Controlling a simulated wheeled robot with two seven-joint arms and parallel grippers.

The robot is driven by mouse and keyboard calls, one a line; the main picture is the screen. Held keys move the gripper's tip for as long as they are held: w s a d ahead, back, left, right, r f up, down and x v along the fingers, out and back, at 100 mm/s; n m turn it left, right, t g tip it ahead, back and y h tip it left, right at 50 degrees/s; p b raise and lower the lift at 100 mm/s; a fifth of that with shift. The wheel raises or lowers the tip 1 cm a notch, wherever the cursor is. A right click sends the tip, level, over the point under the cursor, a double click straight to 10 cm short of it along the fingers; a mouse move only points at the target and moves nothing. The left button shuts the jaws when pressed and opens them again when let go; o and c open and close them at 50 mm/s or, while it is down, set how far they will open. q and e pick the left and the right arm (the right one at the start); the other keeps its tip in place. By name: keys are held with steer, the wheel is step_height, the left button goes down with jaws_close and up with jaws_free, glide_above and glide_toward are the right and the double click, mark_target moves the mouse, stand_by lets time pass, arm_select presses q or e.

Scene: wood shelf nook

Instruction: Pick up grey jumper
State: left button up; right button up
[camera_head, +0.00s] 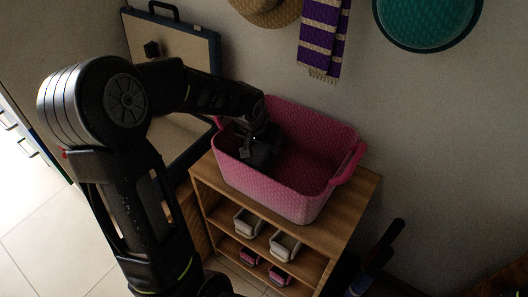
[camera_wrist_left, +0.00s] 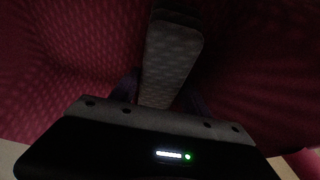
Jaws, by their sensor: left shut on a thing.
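A pink basket (camera_head: 330,160) with pink handles stands on top of the wooden shelf unit. My left gripper (camera_head: 258,153) reaches down into its left part. In the left wrist view, a pale grey patterned thing (camera_wrist_left: 168,62), which looks like the folded grey jumper, lies between the fingers of my left gripper (camera_wrist_left: 160,98). The gripper is shut on it, inside the pink walls. In the head view the arm and the dark shade hide most of the jumper. My right gripper is not in view.
The wooden shelf unit (camera_head: 345,213) holds small white and pink bins below. A framed board (camera_head: 165,90) leans on the wall behind my left arm. A straw hat (camera_head: 266,8), a purple striped scarf (camera_head: 322,38) and a teal hat (camera_head: 425,22) hang above.

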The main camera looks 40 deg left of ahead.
arm_select(q)
jaws_close()
step_height(320, 180, up, 10)
steer(key=shift+r+p, duration=0.1)
steer(key=shift+p, duration=0.9)
